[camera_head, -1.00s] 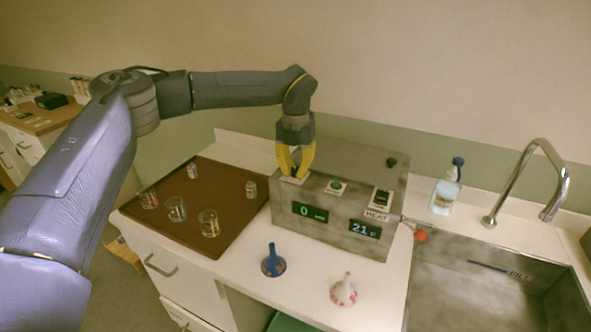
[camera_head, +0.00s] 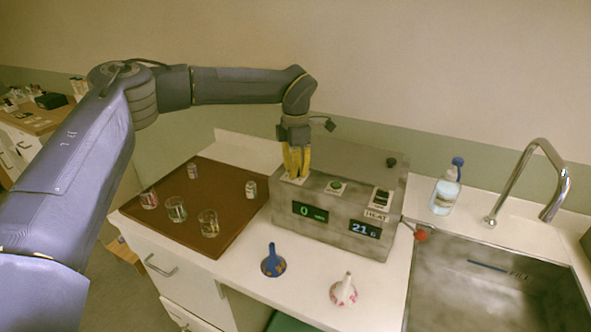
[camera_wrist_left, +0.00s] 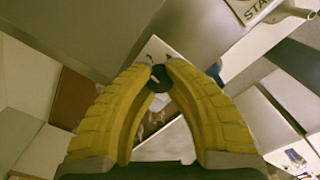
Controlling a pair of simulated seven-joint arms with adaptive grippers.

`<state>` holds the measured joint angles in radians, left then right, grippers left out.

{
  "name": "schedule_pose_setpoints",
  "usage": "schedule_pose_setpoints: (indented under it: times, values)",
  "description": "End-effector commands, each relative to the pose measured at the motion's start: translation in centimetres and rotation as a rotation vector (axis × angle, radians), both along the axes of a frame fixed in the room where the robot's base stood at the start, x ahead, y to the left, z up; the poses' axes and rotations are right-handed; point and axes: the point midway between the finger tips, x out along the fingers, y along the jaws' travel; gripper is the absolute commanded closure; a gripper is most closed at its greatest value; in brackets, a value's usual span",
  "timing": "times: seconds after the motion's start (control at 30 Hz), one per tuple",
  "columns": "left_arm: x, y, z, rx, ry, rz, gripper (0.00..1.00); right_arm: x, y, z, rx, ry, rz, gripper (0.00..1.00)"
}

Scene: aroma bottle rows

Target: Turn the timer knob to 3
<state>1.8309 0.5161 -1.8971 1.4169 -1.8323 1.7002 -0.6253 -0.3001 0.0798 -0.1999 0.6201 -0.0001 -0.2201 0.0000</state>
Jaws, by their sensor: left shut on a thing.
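My left gripper (camera_head: 296,173) has yellow fingers and points down onto the top left of the grey metal machine (camera_head: 342,205). In the left wrist view its fingertips (camera_wrist_left: 160,75) close around a dark round knob (camera_wrist_left: 158,80) with a pale mark on it. The knob is hidden by the fingers in the head view. The green display (camera_head: 311,211) on the machine's front reads 0, and a second display (camera_head: 364,229) reads 21. A green button (camera_head: 336,186) and a switch (camera_head: 381,197) above a HEAT label sit right of the gripper. My right gripper is not in view.
A brown tray (camera_head: 165,222) with several glass beakers and small jars lies left of the machine. A bottle (camera_head: 445,190), faucet (camera_head: 545,150) and sink (camera_head: 490,296) are at the right.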

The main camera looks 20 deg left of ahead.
Motion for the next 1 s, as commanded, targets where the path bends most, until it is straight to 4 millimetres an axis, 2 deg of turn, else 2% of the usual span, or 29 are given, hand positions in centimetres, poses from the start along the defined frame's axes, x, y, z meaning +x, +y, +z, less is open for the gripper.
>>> schedule_pose_setpoints:
  times: [0.4, 1.0]
  values:
    - [-0.04, 0.04, -0.05, 0.001, 0.002, -0.190, 1.00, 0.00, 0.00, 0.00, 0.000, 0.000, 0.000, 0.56]
    - [-0.03, 0.08, -0.06, 0.001, 0.002, -0.223, 1.00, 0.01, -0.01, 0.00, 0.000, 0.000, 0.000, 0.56]
